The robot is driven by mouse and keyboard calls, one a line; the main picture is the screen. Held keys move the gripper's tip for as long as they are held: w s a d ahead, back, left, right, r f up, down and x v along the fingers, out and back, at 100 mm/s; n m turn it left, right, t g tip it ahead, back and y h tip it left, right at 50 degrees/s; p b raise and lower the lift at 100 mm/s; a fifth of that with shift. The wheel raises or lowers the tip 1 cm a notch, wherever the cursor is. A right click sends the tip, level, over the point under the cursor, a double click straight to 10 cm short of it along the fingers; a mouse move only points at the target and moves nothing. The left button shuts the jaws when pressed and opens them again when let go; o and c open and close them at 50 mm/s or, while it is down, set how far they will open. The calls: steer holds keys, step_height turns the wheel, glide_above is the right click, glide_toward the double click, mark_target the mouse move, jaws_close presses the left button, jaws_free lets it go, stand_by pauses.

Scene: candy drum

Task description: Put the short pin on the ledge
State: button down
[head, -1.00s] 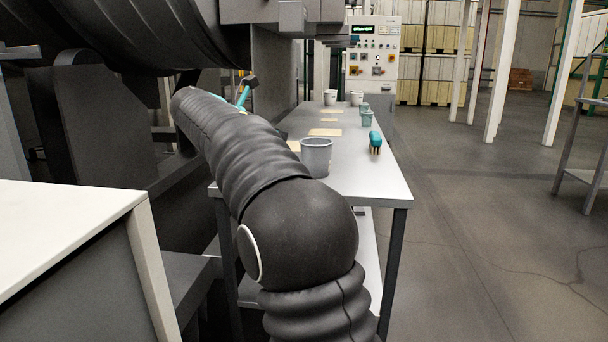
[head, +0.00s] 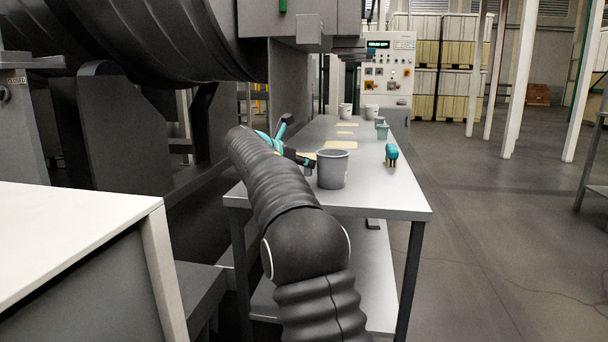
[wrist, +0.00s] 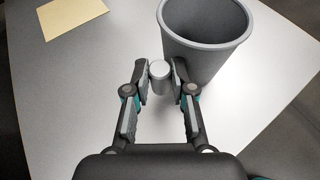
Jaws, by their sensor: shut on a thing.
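The short pin (wrist: 160,76), a small light grey cylinder with a round top, is between the two fingertips of my gripper (wrist: 159,72) in the wrist view. The gripper is shut on it. The pin is close beside the grey bucket (wrist: 206,48), and I cannot tell whether they touch. In the head view my gripper (head: 307,161) is left of the bucket (head: 333,169), over the near part of the table (head: 375,203). My arm hides part of it there. I cannot tell which surface is the ledge.
A teal brush-like thing (head: 391,154) lies right of the bucket. Yellowish sheets (head: 341,145) and several small cups (head: 382,131) are farther back on the table. The large dark drum (head: 160,35) and its frame stand left. A white-topped cabinet (head: 70,225) is near left.

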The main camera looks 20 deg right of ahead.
mark_target(305, 173)
steer(key=shift+f+b, duration=0.35)
steer(key=shift+f, duration=1)
steer(key=shift+f, duration=0.2)
steer(key=c, duration=1)
jaws_free()
steer(key=shift+r, duration=0.25)
steer(key=p+v, duration=0.1)
steer(key=v, duration=1)
steer(key=shift+s+a, duration=0.15)
steer(key=shift+a, duration=0.15)
steer(key=shift+s+a+r, duration=0.1)
steer(key=shift+a, duration=0.05)
steer(key=shift+s+p, duration=0.1)
steer(key=shift+p, duration=0.2)
